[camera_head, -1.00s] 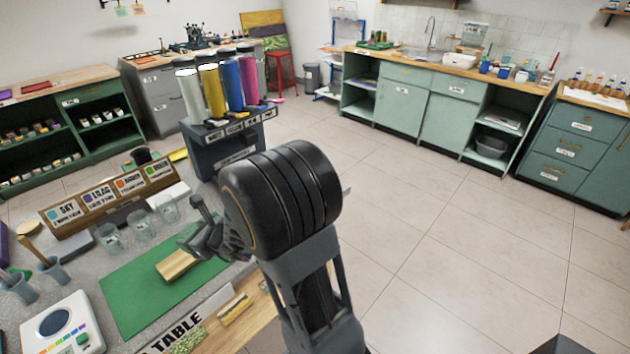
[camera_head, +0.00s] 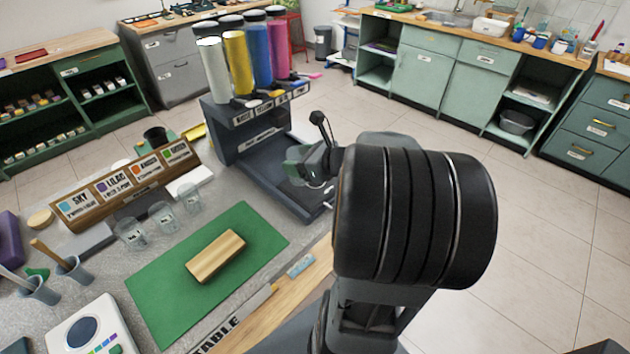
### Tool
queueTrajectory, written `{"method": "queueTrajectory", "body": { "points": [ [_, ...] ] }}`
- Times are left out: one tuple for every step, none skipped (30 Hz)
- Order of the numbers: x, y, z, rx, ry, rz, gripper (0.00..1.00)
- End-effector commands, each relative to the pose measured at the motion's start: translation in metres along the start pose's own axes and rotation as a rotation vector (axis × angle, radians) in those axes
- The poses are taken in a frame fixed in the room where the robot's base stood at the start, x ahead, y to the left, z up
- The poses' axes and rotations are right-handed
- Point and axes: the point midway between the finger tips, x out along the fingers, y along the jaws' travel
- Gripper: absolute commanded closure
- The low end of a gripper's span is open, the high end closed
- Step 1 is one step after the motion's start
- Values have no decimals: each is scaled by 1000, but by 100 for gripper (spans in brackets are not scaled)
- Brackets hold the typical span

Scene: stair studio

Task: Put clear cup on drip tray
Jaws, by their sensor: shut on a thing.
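My gripper (camera_head: 305,168) is at the right part of the dark drip tray (camera_head: 268,180), under the front of the paint dispenser (camera_head: 232,137). It is shut on what looks like a clear cup (camera_head: 318,184). Only a faint pale rim of the cup shows; my wrist and fingers hide most of it. I cannot tell whether the cup touches the tray. More clear cups (camera_head: 161,216) stand in a row on the table, left of the tray.
A green mat (camera_head: 160,290) with a wooden block (camera_head: 215,256) lies in front of the tray. The dispenser carries white, yellow, blue and pink tubes (camera_head: 255,55). A colour-label rack (camera_head: 125,192) stands behind the cups. A white scale (camera_head: 92,330) is at the front left.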

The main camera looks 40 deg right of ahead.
Motion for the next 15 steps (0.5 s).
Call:
{"method": "queueTrajectory", "body": {
  "points": [
    [-12,-2,-3,0,0,-4,59],
    [-18,-3,-5,-1,0,-2,59],
    [-24,-2,-7,-1,-1,1,59],
    [-27,-2,-8,-2,0,3,59],
    [-30,-3,-10,-1,1,5,59],
    [-31,-4,-11,-1,0,8,59],
    [-31,-6,-12,-1,0,9,59],
    [-30,-9,-14,-1,0,10,59],
    [-27,-14,-16,0,0,12,59],
    [-24,-19,-18,0,1,14,59],
    [-20,-24,-19,-1,1,15,59],
    [-14,-32,-21,1,1,15,59],
    [-9,-38,-23,1,1,15,59],
    [-4,-45,-25,0,2,16,59],
    [3,-53,-27,0,1,16,59]
  ]
}}
